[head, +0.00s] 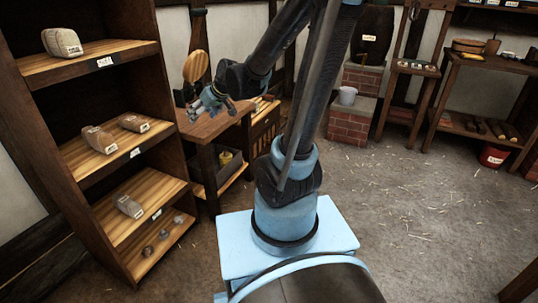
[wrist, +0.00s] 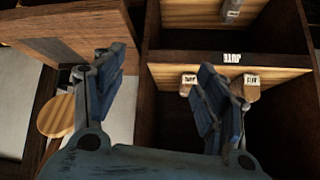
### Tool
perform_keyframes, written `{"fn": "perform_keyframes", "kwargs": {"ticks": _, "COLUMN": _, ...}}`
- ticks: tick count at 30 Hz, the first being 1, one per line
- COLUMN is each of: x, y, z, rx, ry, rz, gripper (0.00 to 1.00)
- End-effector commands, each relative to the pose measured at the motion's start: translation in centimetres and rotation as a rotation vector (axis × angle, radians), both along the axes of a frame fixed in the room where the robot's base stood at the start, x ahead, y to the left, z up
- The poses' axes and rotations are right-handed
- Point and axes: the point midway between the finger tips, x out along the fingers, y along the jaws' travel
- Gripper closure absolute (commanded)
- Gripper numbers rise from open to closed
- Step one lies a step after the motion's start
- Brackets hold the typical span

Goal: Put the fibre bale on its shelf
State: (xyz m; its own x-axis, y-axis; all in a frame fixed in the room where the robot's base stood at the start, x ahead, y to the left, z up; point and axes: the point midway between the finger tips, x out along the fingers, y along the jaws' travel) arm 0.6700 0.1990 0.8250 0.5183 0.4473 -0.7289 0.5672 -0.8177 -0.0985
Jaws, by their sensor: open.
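Several bale-like bundles sit on the tall wooden shelf rack (head: 82,172) at the left of the head view. A large pale bale (head: 62,43) is on the top shelf. Two tan bales (head: 98,139) (head: 133,122) are on the shelf below. A greyish bale (head: 129,206) is on the third. Their labels are too small to read, so I cannot tell which is the fibre bale. My gripper (head: 208,103) is open and empty, right of the rack. In the wrist view, my gripper (wrist: 163,72) has its fingers wide apart, with two bales (wrist: 188,82) (wrist: 250,88) partly behind the right finger.
A wooden bench (head: 212,128) stands beside the rack, beneath my gripper, with a round wooden piece (head: 196,66) at its back. Small grey lumps (head: 163,233) lie on the lowest shelf. A brick block (head: 350,125) and a workbench (head: 478,100) stand farther back.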

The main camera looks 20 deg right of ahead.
Motion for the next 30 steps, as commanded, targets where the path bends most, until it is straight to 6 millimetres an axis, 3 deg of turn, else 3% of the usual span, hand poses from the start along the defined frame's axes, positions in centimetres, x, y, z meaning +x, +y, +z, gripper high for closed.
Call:
{"fn": "perform_keyframes", "kwargs": {"ticks": 6, "x": -4.9, "y": -5.6, "z": -0.8, "rx": -0.066, "ry": 0.113, "rz": -0.102, "gripper": 0.34}}
{"fn": "perform_keyframes", "kwargs": {"ticks": 18, "x": -14.9, "y": -14.3, "z": -3.4, "rx": -0.180, "ry": 0.325, "rz": -0.326, "gripper": 0.34}}
{"fn": "perform_keyframes", "kwargs": {"ticks": 24, "x": -20.0, "y": -17.8, "z": -5.0, "rx": -0.232, "ry": 0.425, "rz": -0.447, "gripper": 0.34}}
{"fn": "perform_keyframes", "kwargs": {"ticks": 30, "x": -23.1, "y": -19.5, "z": -6.0, "rx": -0.263, "ry": 0.486, "rz": -0.525, "gripper": 0.34}}
